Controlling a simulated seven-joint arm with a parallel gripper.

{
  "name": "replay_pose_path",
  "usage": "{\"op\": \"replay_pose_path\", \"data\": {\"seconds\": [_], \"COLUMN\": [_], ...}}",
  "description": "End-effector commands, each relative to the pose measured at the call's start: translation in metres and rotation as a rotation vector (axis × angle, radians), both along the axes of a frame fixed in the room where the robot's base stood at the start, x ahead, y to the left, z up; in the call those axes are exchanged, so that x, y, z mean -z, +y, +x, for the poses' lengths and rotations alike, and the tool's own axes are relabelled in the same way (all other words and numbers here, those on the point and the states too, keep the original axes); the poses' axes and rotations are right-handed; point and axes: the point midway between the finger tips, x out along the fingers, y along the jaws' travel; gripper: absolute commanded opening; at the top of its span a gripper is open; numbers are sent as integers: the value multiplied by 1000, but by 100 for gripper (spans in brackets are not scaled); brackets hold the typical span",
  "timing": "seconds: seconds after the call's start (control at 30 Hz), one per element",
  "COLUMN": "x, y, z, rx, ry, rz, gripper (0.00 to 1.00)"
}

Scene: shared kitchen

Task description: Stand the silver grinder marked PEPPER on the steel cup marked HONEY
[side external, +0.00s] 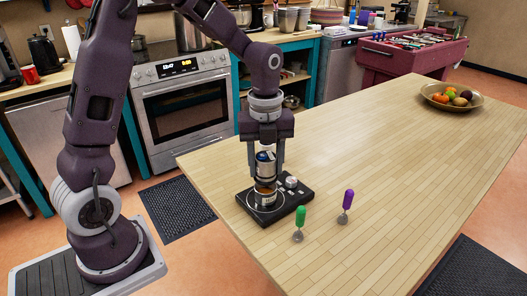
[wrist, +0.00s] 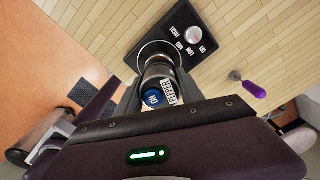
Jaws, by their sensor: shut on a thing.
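The silver grinder (side external: 265,168) is upright between the fingers of my gripper (side external: 266,174), which is shut on it. In the wrist view its blue top and white PEPPER label (wrist: 171,92) show. Directly below it in the side view is a short steel cup (side external: 265,188) with an amber band; its lettering is too small to read. The cup stands on the ring of a black hot plate (side external: 293,202). The grinder's foot appears at the cup's rim, but I cannot tell whether they touch.
The hot plate has a knob (wrist: 194,35) and lies near the corner of the wooden table (side external: 370,150). A fruit bowl (side external: 432,101) is far off at the right. The middle table is clear.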

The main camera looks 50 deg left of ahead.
Motion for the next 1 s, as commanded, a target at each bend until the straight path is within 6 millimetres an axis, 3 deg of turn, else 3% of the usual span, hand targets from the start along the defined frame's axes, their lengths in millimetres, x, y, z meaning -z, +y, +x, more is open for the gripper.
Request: {"op": "replay_pose_path", "data": {"seconds": [0.23,1.0], "x": [16,17], "y": [0,0], "z": [0,0], "rx": [-1,-2], "ry": [0,-1], "rz": [0,-1], "gripper": [0,0]}}
